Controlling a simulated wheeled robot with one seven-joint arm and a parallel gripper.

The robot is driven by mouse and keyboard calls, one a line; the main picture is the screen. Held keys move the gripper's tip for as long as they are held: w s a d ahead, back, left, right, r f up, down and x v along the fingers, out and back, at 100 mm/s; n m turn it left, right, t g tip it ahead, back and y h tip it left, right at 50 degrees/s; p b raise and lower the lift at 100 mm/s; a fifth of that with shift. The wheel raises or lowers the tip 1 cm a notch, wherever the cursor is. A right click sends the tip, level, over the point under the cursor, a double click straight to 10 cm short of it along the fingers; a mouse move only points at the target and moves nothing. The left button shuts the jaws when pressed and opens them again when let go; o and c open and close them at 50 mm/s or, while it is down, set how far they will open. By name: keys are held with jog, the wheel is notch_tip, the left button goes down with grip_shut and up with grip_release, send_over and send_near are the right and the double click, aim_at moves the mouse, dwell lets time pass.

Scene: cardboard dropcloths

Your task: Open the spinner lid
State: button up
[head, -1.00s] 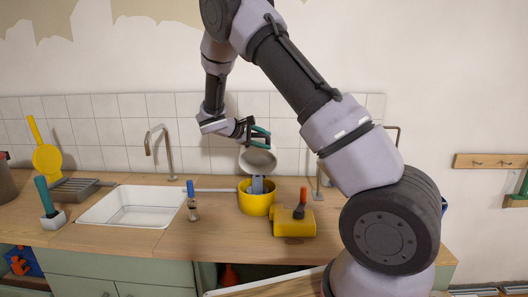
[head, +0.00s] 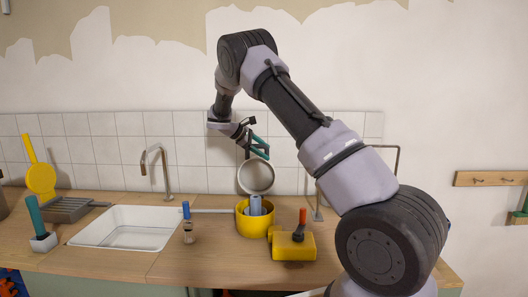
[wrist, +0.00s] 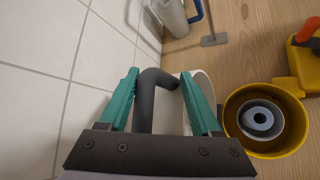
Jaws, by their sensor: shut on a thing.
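The spinner is a yellow bowl (head: 243,222) on the wooden counter, with a grey-blue spindle (head: 255,205) in its middle. It also shows at the right of the wrist view (wrist: 233,106). Its white round lid (head: 257,178) stands steeply tilted behind and above the bowl, open side facing the head camera. Whether the lid is still joined to the bowl is not clear. My gripper (head: 259,148), with teal fingers, is at the lid's top. In the wrist view its fingers (wrist: 160,75) are shut around the lid's dark curved handle (wrist: 147,100).
A yellow blocky object with a red-orange handle (head: 293,246) stands right of the bowl. A blue-topped thing (head: 187,223) stands to the left, near the sink (head: 125,229) and tap (head: 162,170). The tiled wall (head: 100,155) is close behind my gripper. Bare counter lies in front.

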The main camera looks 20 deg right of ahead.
jog(key=v, duration=1)
jog(key=shift+a+r, duration=0.25)
jog(key=shift+a, duration=0.1)
jog(key=s+d+r+m+y, duration=0.4)
jog(key=s+r, duration=0.2)
jog(key=s, duration=0.4)
jog(key=s+d+r+m+y, duration=0.4)
jog(key=s+r, duration=0.1)
jog(key=s, duration=0.5)
jog(key=s+a+m+t+y, duration=0.1)
jog(key=s+m, duration=0.3)
jog(key=s, duration=0.7)
jog(key=s+a+r+m+t+y, duration=0.1)
jog(key=s+a+m+t+y, duration=0.1)
jog(key=s, duration=0.9)
jog(key=shift+a+m+t+y, duration=0.2)
jog(key=shift+m+t+y, duration=0.5)
jog(key=shift+m+t, duration=0.4)
